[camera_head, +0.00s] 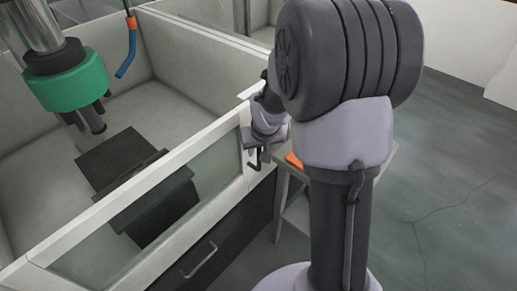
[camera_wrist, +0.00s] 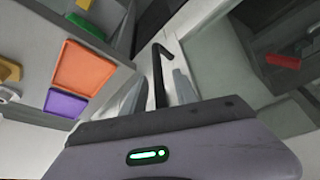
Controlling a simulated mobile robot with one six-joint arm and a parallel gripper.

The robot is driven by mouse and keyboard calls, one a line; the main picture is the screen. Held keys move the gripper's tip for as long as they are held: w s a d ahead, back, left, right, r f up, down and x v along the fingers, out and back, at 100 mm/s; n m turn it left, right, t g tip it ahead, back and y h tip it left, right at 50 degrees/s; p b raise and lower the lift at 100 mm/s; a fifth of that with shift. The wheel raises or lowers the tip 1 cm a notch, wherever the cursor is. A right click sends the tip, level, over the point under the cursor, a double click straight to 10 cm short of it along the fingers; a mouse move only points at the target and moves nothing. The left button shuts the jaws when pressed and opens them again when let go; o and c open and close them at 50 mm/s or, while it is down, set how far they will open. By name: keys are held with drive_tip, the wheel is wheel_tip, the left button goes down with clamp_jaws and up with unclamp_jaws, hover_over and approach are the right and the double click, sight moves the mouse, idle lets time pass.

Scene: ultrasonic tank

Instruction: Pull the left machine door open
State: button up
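The left machine door (camera_head: 215,163) is a glass panel in a white frame along the front of the machine. It looks closed. A black hooked door handle (camera_head: 256,163) stands at its right end. In the wrist view, the handle (camera_wrist: 159,80) rises between the two light grey fingers of my gripper (camera_wrist: 158,92). The fingers are apart, with visible gaps to the bar on both sides. In the head view, my gripper (camera_head: 257,138) is at the handle, partly hidden by my arm.
Inside the machine are a green-collared spindle (camera_head: 72,84) and a dark block (camera_head: 118,160). A grey side table (camera_head: 297,208) stands right of the door; the wrist view shows orange (camera_wrist: 85,70) and purple (camera_wrist: 65,103) trays. The floor at right is clear.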

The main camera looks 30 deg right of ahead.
clamp_jaws()
idle(1.4)
